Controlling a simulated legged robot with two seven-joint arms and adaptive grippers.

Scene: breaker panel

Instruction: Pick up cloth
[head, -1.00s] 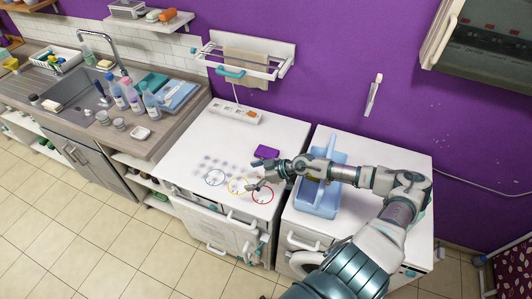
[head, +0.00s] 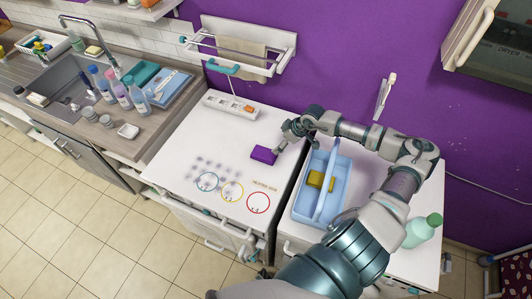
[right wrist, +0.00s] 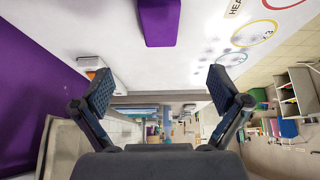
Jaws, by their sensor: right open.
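A folded purple cloth (head: 264,155) lies on the white worktop in the head view. It also shows at the top of the right wrist view (right wrist: 160,20), beyond the fingertips and not between them. My right gripper (head: 286,140) is just behind and to the right of the cloth, close to it. Whether they touch is unclear in the head view. In the right wrist view the gripper (right wrist: 160,88) is open and empty, its two fingers wide apart. My left gripper is not in view.
Grey smudges (head: 210,166) and coloured circles (head: 258,202) mark the worktop. A power strip (head: 231,107) lies behind. A blue caddy (head: 338,198) with a yellow sponge (head: 315,180) stands to the right, below my arm. A towel (head: 242,58) hangs on the wall rack.

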